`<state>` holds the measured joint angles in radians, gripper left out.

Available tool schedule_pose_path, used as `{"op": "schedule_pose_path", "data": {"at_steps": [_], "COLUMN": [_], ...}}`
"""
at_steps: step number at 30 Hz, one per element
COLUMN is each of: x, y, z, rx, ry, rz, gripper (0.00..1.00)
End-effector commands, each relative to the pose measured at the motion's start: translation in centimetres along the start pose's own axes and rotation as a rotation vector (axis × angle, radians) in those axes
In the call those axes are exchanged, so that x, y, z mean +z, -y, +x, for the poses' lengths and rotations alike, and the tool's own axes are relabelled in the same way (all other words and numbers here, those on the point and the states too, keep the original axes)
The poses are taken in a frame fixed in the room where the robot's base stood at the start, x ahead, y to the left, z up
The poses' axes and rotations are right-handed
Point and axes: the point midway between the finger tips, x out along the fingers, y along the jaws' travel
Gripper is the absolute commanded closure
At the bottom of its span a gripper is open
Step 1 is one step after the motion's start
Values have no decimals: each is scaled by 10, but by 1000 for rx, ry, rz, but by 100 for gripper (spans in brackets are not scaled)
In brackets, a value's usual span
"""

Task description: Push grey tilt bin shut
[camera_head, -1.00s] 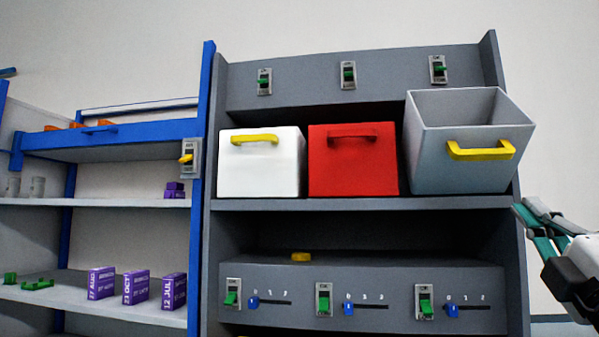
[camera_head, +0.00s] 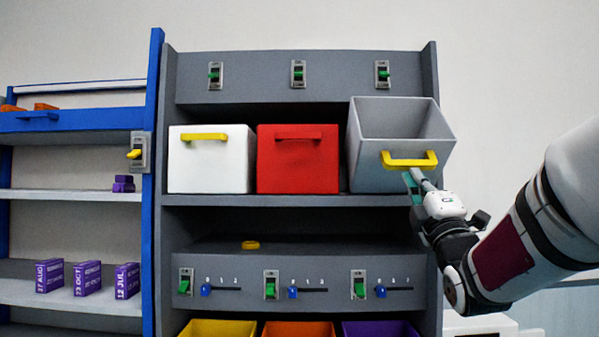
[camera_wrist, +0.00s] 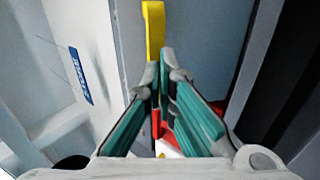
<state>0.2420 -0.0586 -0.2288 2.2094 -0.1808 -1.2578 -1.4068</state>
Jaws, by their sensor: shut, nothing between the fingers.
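The grey tilt bin (camera_head: 385,168) is at the right end of the shelf, tilted outward with its open top showing. Its yellow handle (camera_head: 409,160) is on the front face. My gripper (camera_head: 412,176) is shut and empty, with its fingertips at the bin's front just below the handle's right half. In the wrist view the closed fingertips (camera_wrist: 165,62) appear close to the yellow handle (camera_wrist: 153,28) and the grey face (camera_wrist: 200,35). I cannot tell whether they touch.
The white bin (camera_head: 211,165) and red bin (camera_head: 298,165) beside it are shut. Below are switches and sliders on a grey panel (camera_head: 300,262), then yellow, orange and purple bins. A blue shelf unit (camera_head: 154,200) stands left. Free space lies in front of the bins.

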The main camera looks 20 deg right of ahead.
Motion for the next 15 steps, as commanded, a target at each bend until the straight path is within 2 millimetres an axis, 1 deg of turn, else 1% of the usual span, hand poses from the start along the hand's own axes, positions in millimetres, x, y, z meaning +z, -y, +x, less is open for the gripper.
{"op": "schedule_pose_path", "data": {"at_steps": [1, 5, 15], "x": [0, 0, 0], "y": [-1, 0, 0], "z": [4, 7, 7], "rx": [0, -1, -1], "ry": [0, 0, 0], "rz": [0, 0, 0], "gripper": [100, 100, 100]}}
